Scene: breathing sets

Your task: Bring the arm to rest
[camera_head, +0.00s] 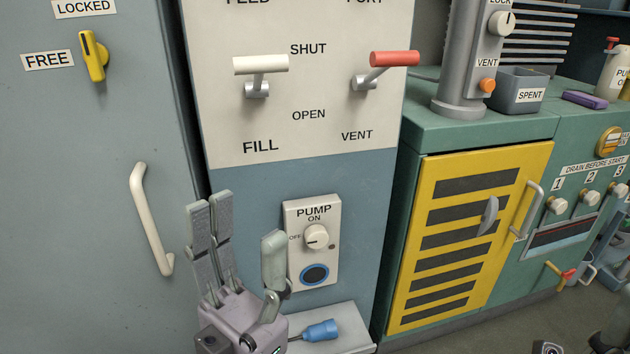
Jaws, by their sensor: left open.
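My left gripper (243,222) is at the lower middle, pointing up in front of the blue lower panel. Its grey fingers are spread wide, two on the left and one on the right, with nothing between them. The right finger overlaps the left edge of the pump switch plate (296,268); I cannot tell whether it touches. The plate has a white knob (317,236) near OFF and a dark blue-ringed button. The rest of my left arm is out of frame. My right gripper does not show clearly; only small dark parts appear at the bottom right edge.
A blue-handled tool (320,330) lies on a pale ledge (346,325) beside my gripper. Above are a white lever (260,64) and a red lever (394,58). A grey door with a pale handle (150,220) stands left, a yellow slatted door (425,180) right.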

